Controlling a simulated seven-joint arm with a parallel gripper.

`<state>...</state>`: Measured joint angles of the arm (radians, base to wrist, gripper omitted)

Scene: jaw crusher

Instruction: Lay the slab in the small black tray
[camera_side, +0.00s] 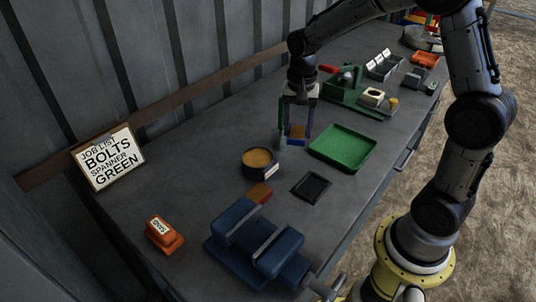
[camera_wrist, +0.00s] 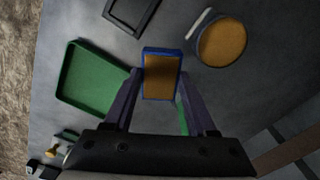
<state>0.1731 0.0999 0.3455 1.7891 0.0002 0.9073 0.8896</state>
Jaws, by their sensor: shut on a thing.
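My gripper (camera_side: 296,128) is shut on a small slab (camera_wrist: 160,78) with a brown-orange face and blue edges. The slab also shows between the fingers in the side view (camera_side: 298,132). It appears to be held above the bench, left of the green tray; the exact height is hard to tell. The small black tray (camera_side: 312,186) lies flat on the bench, nearer the side camera than my gripper, and looks empty. In the wrist view the black tray (camera_wrist: 133,12) is at the top, partly cut off by the frame edge.
A larger empty green tray (camera_side: 343,147) lies right of my gripper. A round dark tin (camera_side: 260,162) with brown contents stands left of the black tray. A red-and-orange block (camera_side: 260,194) lies near a blue vise (camera_side: 255,243). An orange item (camera_side: 164,235) and a sign (camera_side: 108,158) stand left.

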